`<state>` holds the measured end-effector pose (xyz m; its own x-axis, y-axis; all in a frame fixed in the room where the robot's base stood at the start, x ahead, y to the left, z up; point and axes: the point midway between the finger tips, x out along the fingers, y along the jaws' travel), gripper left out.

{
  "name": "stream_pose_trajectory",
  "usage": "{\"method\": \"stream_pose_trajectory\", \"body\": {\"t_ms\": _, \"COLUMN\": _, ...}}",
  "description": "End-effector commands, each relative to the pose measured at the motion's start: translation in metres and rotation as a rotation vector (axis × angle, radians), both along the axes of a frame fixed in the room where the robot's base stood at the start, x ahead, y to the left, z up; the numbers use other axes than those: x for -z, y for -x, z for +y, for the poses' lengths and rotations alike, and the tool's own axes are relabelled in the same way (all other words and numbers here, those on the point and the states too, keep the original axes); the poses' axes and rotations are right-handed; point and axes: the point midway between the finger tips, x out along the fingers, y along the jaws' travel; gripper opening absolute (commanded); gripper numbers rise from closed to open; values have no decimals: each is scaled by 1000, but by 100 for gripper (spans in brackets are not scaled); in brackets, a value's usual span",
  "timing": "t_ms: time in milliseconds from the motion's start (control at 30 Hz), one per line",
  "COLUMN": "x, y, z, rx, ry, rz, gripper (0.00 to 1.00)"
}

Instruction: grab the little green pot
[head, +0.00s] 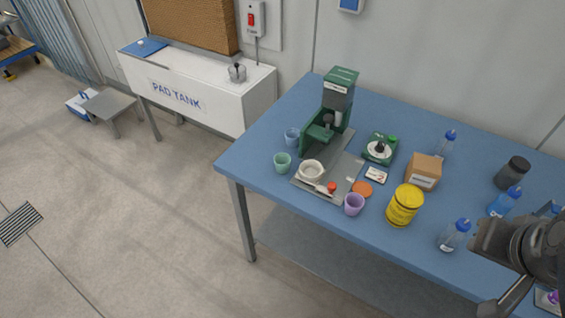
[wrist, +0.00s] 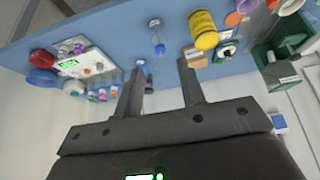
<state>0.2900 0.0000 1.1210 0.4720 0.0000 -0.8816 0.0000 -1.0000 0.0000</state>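The little green pot (head: 283,162) is a small pale green cup. It stands upright near the left end of the blue table (head: 262,140), left of a grey mat, in the head view. I cannot make it out in the wrist view. In the wrist view my gripper (wrist: 161,68) has its two fingers apart with nothing held between them. Part of my arm shows at the right edge of the head view, far to the right of the green pot.
A light blue cup (head: 292,137) stands just behind the green pot. A green machine (head: 338,95), a white bowl (head: 312,172) and a purple cup (head: 354,204) are to its right. A yellow tin (head: 405,205) and bottles (head: 453,235) stand nearer my arm.

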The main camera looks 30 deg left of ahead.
Motion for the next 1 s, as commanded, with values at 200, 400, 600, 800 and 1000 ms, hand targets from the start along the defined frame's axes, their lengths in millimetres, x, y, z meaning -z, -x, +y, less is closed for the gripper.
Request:
{"method": "stream_pose_trajectory", "body": {"t_ms": 200, "x": 0, "y": 0, "z": 0, "rx": 0, "ry": 0, "rz": 0, "gripper": 36}}
{"method": "stream_pose_trajectory", "body": {"t_ms": 400, "x": 0, "y": 0, "z": 0, "rx": 0, "ry": 0, "rz": 0, "gripper": 39}}
{"method": "stream_pose_trajectory", "body": {"t_ms": 600, "x": 0, "y": 0, "z": 0, "rx": 0, "ry": 0, "rz": 0, "gripper": 55}}
{"method": "stream_pose_trajectory", "body": {"t_ms": 800, "x": 0, "y": 0, "z": 0, "rx": 0, "ry": 0, "rz": 0, "gripper": 71}}
{"method": "stream_pose_trajectory", "body": {"t_ms": 1000, "x": 0, "y": 0, "z": 0, "rx": 0, "ry": 0, "rz": 0, "gripper": 71}}
